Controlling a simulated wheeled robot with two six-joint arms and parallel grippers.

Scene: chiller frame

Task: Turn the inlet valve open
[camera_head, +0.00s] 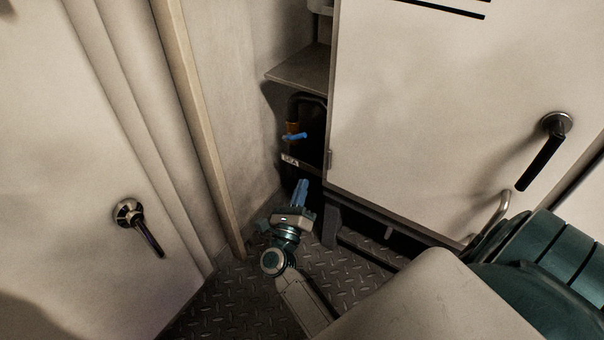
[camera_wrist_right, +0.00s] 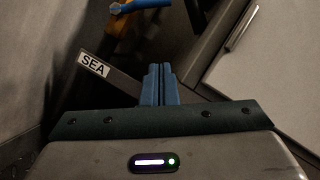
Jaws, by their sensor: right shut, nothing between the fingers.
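The inlet valve shows as a blue lever handle (camera_head: 295,137) on an orange-brown fitting in the dark recess left of the cabinet. In the right wrist view the blue handle (camera_wrist_right: 140,6) is at the top edge, partly cut off, beside its orange fitting (camera_wrist_right: 118,22). My right gripper (camera_head: 302,184) is shut and empty, below the valve and apart from it. Its blue fingers (camera_wrist_right: 160,72) are together and point up toward the recess. A label reading "SEA" (camera_wrist_right: 94,65) sits on a bar between the fingers and the valve. My left gripper is not in view.
A large pale cabinet door (camera_head: 430,110) with a black handle (camera_head: 541,160) stands right of the recess. A shelf (camera_head: 300,70) juts out above the valve. A pale wall closes in on the left, with a door handle (camera_head: 130,214). The floor is tread plate (camera_head: 235,295).

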